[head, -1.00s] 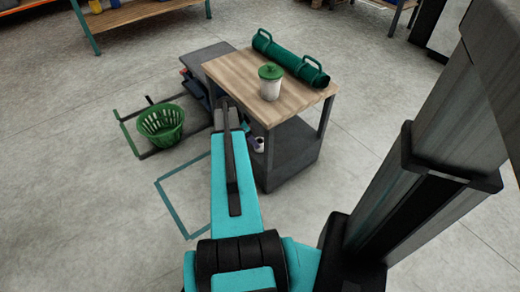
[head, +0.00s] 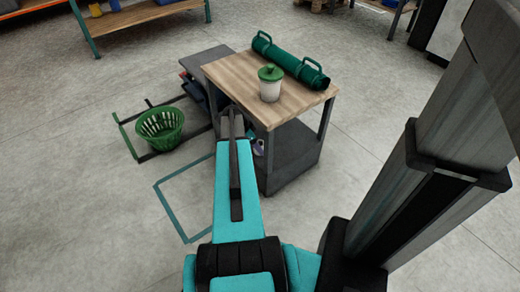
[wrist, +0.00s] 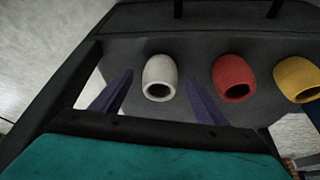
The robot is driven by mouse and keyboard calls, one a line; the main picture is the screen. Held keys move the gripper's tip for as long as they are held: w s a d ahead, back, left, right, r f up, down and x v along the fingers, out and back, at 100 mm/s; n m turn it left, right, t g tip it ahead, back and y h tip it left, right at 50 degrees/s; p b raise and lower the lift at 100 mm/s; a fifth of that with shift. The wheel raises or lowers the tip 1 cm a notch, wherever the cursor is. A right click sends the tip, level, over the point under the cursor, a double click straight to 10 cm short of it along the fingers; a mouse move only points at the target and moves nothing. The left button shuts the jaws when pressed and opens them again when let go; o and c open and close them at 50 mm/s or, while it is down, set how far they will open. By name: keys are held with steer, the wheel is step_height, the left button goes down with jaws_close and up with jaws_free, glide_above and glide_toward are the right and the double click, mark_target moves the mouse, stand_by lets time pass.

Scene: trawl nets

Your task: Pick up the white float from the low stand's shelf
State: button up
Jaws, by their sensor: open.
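In the wrist view the white float (wrist: 160,77), a short barrel with a dark hole in its facing end, lies on a dark grey shelf (wrist: 150,118). My gripper (wrist: 158,80) is open, one purple finger on each side of the white float in the picture, with visible gaps on both sides. How far the fingertips reach along it I cannot tell. In the head view a wood-topped stand (head: 235,75) has a dark lower shelf (head: 290,150). A small purple part of my gripper (head: 258,148) shows at its left; my arm hides most of that area.
A red float (wrist: 233,77) lies close to the right of the white one, with a yellow float (wrist: 298,80) farther right. A green-lidded jar (head: 270,84) and a green roll (head: 290,58) are on the wooden top. A green basket (head: 160,127) stands on the floor left.

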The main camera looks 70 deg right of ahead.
steer(key=shift+b+x, duration=0.3)
steer(key=shift+x, duration=1.1)
steer(key=c, duration=1.1)
steer(key=shift+r, duration=0.15)
steer(key=shift+c, duration=0.2)
steer(key=shift+r+p, duration=0.3)
steer(key=shift+p, duration=0.2)
steer(key=w+a+p, duration=0.2)
steer(key=w+a, duration=1)
steer(key=a, duration=0.1)
steer(key=shift+w+p, duration=0.25)
steer(key=shift+p, duration=0.1)
steer(key=shift+f, duration=0.1)
